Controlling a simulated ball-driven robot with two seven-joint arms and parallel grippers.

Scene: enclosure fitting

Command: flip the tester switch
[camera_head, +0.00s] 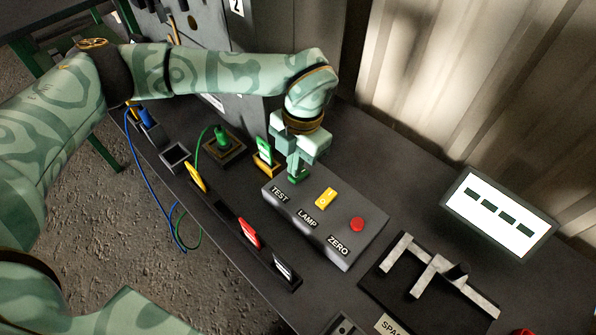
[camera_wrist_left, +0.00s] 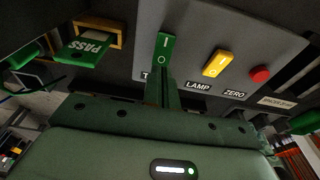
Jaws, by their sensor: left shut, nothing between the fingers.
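The tester (camera_head: 338,238) is a grey box on the bench with positions labelled TEST, LAMP and ZERO. Its green TEST rocker switch shows in the wrist view (camera_wrist_left: 166,46), marked I and O; in the head view my gripper mostly covers it. The yellow LAMP switch (camera_head: 326,197) and red ZERO button (camera_head: 357,224) sit beside it. My left gripper (camera_head: 297,172) is shut and empty, pointing down at the TEST end. In the wrist view its fingertips (camera_wrist_left: 163,82) are at the O end of the green switch; I cannot tell whether they touch. My right gripper is out of view.
A display (camera_head: 499,214) with several dark dashes stands right of the tester. A black fixture with grey bars (camera_head: 436,277) lies in front of it. A green PASS tag (camera_wrist_left: 84,51) stands in a yellow holder. Coloured tags and blue and green cables line the front edge.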

